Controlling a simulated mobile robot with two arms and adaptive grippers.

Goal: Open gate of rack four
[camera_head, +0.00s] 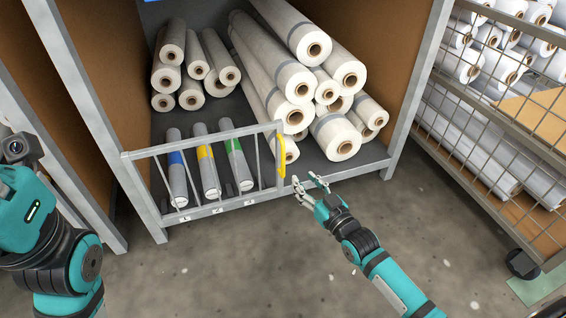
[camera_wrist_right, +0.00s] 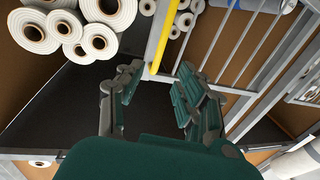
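The grey barred gate (camera_head: 222,207) stands upright across the left part of the rack's lower front. Its yellow handle (camera_head: 281,155) is at the right end and also shows in the wrist view (camera_wrist_right: 162,36), with the gate's bars (camera_wrist_right: 238,48) to its right. My right gripper (camera_head: 305,180) is just in front of and to the right of the handle's lower end. Its fingers are spread and empty; in the wrist view the handle lies beyond the gap between the fingertips (camera_wrist_right: 160,72). My left arm shows at the left edge; its fingers are not visible.
Behind the gate lie grey rolls with blue, yellow and green bands (camera_head: 206,160). White rolls (camera_head: 290,75) are stacked behind and to the right. A metal post (camera_head: 416,80) bounds the rack. A mesh cart (camera_head: 490,120) stands right. The floor in front (camera_head: 230,270) is clear.

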